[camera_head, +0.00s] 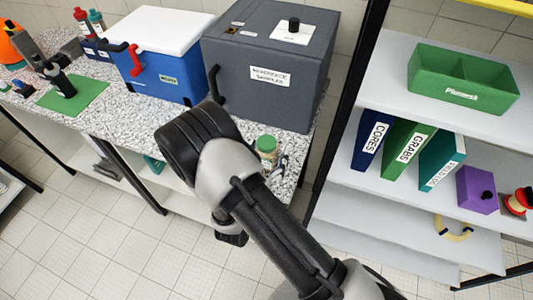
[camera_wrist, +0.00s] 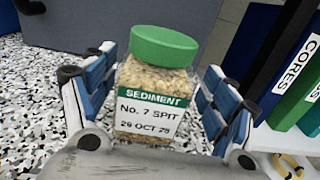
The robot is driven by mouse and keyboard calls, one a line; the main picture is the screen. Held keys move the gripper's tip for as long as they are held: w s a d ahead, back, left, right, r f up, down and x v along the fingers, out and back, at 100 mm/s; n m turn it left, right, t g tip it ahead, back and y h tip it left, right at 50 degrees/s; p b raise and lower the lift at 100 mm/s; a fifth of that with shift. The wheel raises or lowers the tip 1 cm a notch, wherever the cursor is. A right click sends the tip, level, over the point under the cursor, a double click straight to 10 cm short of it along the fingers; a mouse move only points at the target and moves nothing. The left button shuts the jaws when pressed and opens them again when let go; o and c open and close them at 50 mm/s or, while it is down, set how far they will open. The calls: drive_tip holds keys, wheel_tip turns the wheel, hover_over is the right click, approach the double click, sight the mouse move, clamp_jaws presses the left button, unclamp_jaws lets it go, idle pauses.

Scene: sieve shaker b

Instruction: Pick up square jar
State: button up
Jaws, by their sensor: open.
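The square jar (camera_wrist: 152,88) has a green lid, pale grainy contents and a label reading "SEDIMENT No. 7 SPIT". It stands upright on the speckled counter. In the head view the jar (camera_head: 267,147) shows near the counter's front edge, partly hidden behind my arm. My gripper (camera_wrist: 155,105) is open in the wrist view, with one blue-padded finger on each side of the jar. A gap of counter shows between the jar and the right finger; the left finger is very near the jar, and I cannot tell whether it touches. The jar's base is hidden.
A dark grey box (camera_head: 268,75) labelled as sampler stands right behind the jar. A blue cooler (camera_head: 165,75) with a white lid is to its left. Shelves at right hold binders (camera_head: 405,150) and a green divided bin (camera_head: 462,80). The speckled counter (camera_head: 130,118) has free room at the front.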

drive_tip(key=x, duration=0.3)
drive_tip(key=b+x, duration=0.1)
drive_tip(key=shift+w+a+r, duration=0.1)
drive_tip(key=shift+w+a, duration=0.05)
drive_tip(key=shift+w, duration=0.3)
drive_tip(key=c, duration=1.2)
